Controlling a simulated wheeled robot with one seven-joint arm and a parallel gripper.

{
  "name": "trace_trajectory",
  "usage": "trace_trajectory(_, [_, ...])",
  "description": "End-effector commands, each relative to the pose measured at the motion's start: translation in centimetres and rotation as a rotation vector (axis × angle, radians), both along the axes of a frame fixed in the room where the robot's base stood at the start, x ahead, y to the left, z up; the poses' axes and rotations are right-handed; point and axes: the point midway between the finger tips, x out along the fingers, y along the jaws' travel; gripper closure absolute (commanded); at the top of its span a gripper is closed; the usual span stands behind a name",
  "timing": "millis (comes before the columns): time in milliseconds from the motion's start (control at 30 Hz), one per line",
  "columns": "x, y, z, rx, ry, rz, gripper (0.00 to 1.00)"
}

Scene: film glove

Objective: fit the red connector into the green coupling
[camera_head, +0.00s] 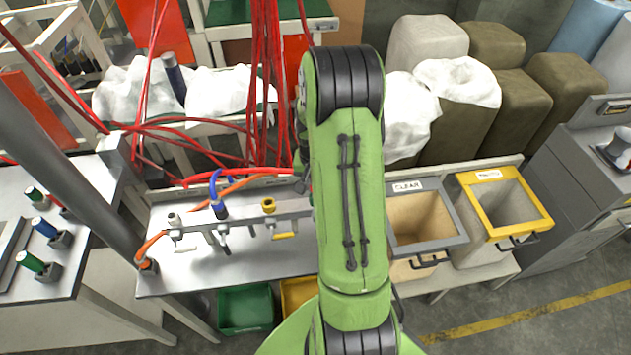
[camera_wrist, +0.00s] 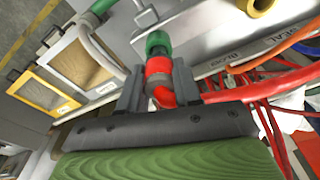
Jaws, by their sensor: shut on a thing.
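In the wrist view my gripper (camera_wrist: 157,78) is shut on the red connector (camera_wrist: 159,66), with one dark finger on either side of it. A red hose (camera_wrist: 225,95) runs off to the right from the connector. The green coupling (camera_wrist: 158,42) is right beyond the connector and roughly in line with it. The two look to be meeting end to end, but I cannot tell how far the connector is inside. In the head view my green arm hides the gripper, the connector and most of the coupling.
Red hoses (camera_head: 265,90) hang behind. A CLEAR bin (camera_head: 448,243) and a yellow-rimmed bin (camera_head: 540,213) stand to the right.

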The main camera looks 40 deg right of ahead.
Motion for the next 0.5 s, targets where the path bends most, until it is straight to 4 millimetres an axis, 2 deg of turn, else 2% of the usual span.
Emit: trace_trajectory(500, [0.0,0.0,-1.4,0.000,0.000,0.000,0.97])
